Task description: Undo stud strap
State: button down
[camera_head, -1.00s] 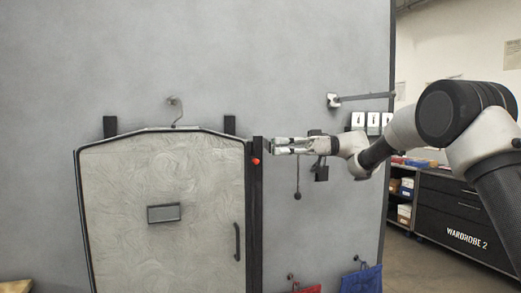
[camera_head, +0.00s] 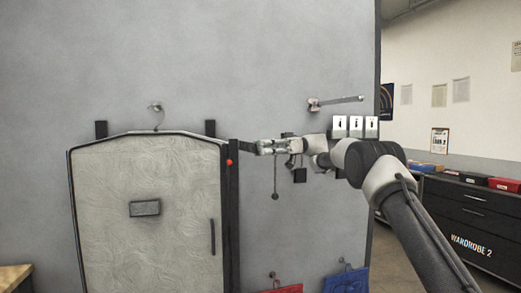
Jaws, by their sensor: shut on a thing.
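A pale, patterned panel door (camera_head: 150,235) with a dark frame stands against the grey wall at left. A dark upright post (camera_head: 233,215) runs along its right edge, with a small red knob (camera_head: 229,162) near the top. A short dark strap-like piece (camera_head: 246,147) shows between the top of the post and my fingertips. My gripper (camera_head: 260,147) reaches in from the right and is shut on this piece, just right of the post. The stud itself is not distinguishable, and the strap's gripped end is hidden by the fingers.
A cord with a dark ball (camera_head: 275,195) and a dark block (camera_head: 299,175) hang below my gripper. A wall rod (camera_head: 335,103) and white switch plates (camera_head: 355,127) are above right. Red (camera_head: 284,288) and blue (camera_head: 347,279) cloths hang below. A dark cabinet (camera_head: 465,215) stands right.

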jog(key=shift+r, duration=0.1)
jog(key=c, duration=1.3)
grip_release()
jog(key=shift+c, duration=0.2)
